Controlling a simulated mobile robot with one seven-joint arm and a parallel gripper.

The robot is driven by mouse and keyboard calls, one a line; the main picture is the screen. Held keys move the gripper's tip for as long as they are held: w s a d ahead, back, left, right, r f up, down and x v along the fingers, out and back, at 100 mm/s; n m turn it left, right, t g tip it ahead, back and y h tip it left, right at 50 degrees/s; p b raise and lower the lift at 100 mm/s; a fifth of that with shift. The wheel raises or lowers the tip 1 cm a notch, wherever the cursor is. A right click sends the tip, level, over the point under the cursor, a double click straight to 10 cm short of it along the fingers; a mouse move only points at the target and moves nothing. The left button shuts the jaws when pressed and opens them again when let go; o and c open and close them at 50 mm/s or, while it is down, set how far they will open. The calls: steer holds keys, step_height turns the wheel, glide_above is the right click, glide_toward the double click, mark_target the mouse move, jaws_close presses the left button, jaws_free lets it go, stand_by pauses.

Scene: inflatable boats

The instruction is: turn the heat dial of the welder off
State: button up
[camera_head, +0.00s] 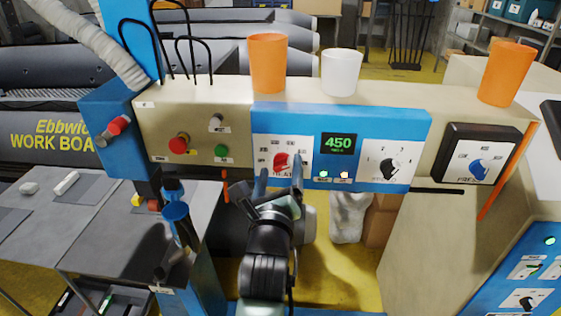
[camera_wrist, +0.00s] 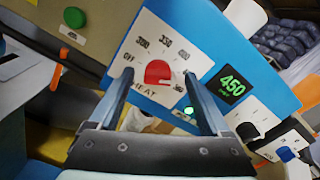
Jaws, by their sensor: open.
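The welder's heat dial is a red knob (camera_head: 282,163) on a white plate marked HEAT, at the left of the blue front panel. In the wrist view the red knob (camera_wrist: 158,73) shows between my two fingers, with numbers around it and an off mark at its left. Its exact pointing is hard to read. My gripper (camera_head: 279,170) is open in front of the plate; its fingertips (camera_wrist: 157,80) stand on either side of the knob. I cannot tell whether they touch it. A green display (camera_head: 339,143) reads 450.
A speed dial (camera_head: 390,168) and a pressure dial (camera_head: 480,168) are to the right. A red button (camera_head: 179,144) and a green button (camera_head: 221,151) are to the left. Orange cups (camera_head: 268,63) and a white cup (camera_head: 341,72) stand on top. A grey table (camera_head: 100,225) is at lower left.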

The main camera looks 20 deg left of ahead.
steer(key=shift+w+a, duration=0.15)
steer(key=shift+w, duration=0.45)
steer(key=shift+c, duration=0.2)
jaws_close()
